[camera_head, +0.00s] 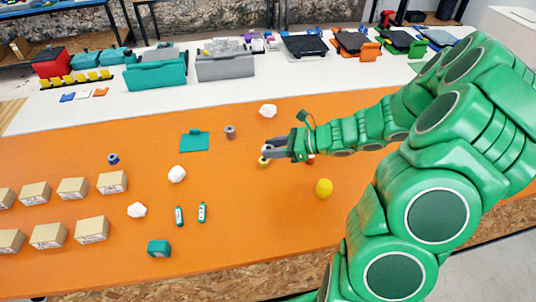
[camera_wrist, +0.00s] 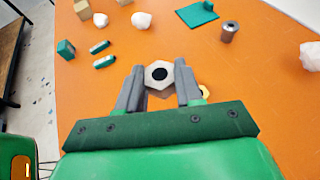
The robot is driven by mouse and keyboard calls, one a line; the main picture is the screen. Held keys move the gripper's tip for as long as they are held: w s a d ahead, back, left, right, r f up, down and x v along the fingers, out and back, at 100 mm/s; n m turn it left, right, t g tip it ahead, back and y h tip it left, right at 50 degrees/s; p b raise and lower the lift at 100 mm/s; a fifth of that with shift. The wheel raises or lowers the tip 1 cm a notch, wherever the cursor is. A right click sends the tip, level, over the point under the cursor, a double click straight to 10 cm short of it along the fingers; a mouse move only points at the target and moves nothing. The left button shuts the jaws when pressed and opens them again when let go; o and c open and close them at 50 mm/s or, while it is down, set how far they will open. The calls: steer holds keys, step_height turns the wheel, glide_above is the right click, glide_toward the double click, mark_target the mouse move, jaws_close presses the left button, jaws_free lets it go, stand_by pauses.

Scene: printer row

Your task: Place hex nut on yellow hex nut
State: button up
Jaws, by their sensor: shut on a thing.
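My gripper (camera_wrist: 158,80) is shut on a pale grey hex nut (camera_wrist: 158,67) with a dark round hole, gripped between the two fingertips. In the head view my gripper (camera_head: 266,153) reaches in from the right above the orange table, and the held nut is small and hard to make out there. The yellow hex nut (camera_head: 263,162) shows just below the fingertips in the head view. In the wrist view only a bit of the yellow nut (camera_wrist: 205,90) shows beside the right finger, which hides the rest. The gap between the two nuts is unclear.
A grey cylinder (camera_head: 230,132), a teal mat (camera_head: 195,141) and a white lump (camera_head: 267,111) lie behind the gripper. A yellow ball (camera_head: 324,187) is in front, to the right. Several cardboard boxes (camera_head: 72,188) stand left. Orange table (camera_head: 255,230) in front is mostly clear.

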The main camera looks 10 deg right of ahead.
glide_above(268, 160)
steer(key=s, duration=0.2)
step_height(268, 160, down, 5)
steer(key=shift+w+f, duration=0.9)
steer(key=shift+w, duration=0.1)
steer(key=shift+f, duration=1.45)
steer(key=o, duration=1)
steer(key=shift+f, duration=0.1)
